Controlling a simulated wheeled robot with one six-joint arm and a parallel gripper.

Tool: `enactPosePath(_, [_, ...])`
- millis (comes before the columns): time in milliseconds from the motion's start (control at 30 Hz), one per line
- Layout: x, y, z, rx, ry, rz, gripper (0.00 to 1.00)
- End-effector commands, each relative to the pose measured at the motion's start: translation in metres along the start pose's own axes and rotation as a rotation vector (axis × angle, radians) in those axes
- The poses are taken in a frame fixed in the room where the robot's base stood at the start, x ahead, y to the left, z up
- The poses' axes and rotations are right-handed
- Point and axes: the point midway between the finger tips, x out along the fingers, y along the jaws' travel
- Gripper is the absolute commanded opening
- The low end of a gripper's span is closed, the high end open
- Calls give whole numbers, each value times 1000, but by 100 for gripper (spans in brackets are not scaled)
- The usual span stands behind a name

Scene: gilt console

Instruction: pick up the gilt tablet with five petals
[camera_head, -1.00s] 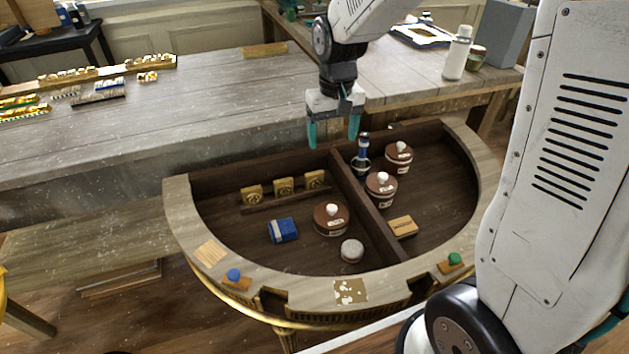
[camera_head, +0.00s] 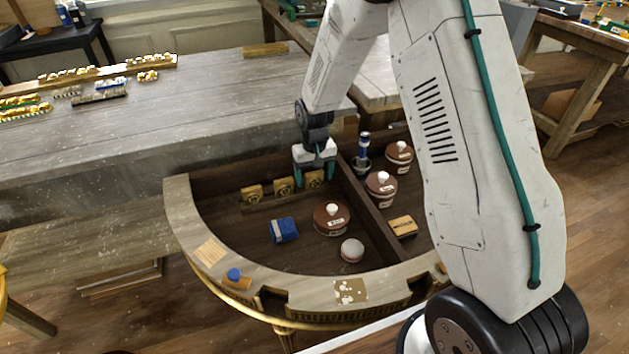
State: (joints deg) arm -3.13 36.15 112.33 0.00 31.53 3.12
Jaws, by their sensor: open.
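Three gilt tablets stand in a row on a dark rail in the left compartment of the curved console: the left tablet (camera_head: 253,193), the middle tablet (camera_head: 284,187) and the right tablet (camera_head: 315,180). Each bears a round relief, too small for me to count its petals. My gripper (camera_head: 314,174) points down at the right tablet, with its teal fingers open. One finger shows on each side of that tablet in the picture. I cannot tell whether they touch it. The left finger is close to the gap beside the middle tablet.
A dark divider (camera_head: 363,209) runs just right of my gripper. A blue box (camera_head: 283,230), a brown lidded pot (camera_head: 331,219) and a pale round lidded thing (camera_head: 352,250) stand in front. More lidded pots and a blue-topped item (camera_head: 363,147) are beyond the divider.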

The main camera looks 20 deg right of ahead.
Motion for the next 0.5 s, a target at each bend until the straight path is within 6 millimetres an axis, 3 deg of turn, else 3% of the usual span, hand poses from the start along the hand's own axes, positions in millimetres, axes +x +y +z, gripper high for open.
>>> enactPosePath(133, [12, 0, 0, 0, 0, 0, 76])
enactPosePath(367, [13, 0, 0, 0, 1, 0, 76])
enactPosePath(500, [13, 0, 0, 0, 0, 0, 37])
